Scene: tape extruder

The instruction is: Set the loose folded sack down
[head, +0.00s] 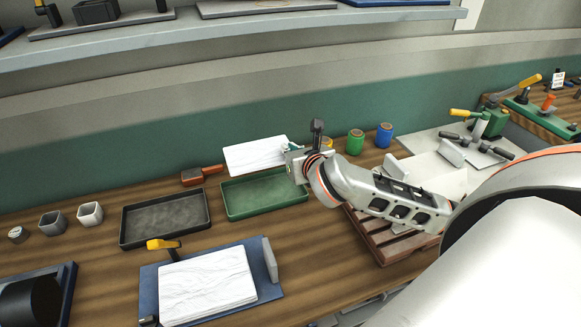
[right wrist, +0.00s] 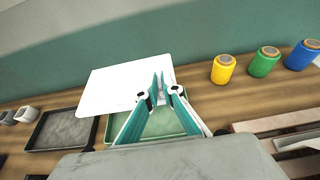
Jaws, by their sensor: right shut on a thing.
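The loose folded sack (head: 250,156) is a flat white slab behind the green tray (head: 232,211) in the head view. My right gripper (head: 290,149) is shut on the sack's right side. In the right wrist view the sack (right wrist: 108,92) extends left from the fingertips (right wrist: 161,92), partly in front of the green tray (right wrist: 120,131). I cannot tell whether the sack touches the bench or hangs above it. My left gripper is not in view.
Another white folded stack (head: 210,284) lies on a blue board (head: 148,292) in front. A dark tray (head: 165,218) sits left of the green one. A red-brown brush (head: 202,175) lies behind. Yellow, green (head: 355,142) and blue (head: 384,135) spools stand right. A pallet (head: 385,242) is under my right arm.

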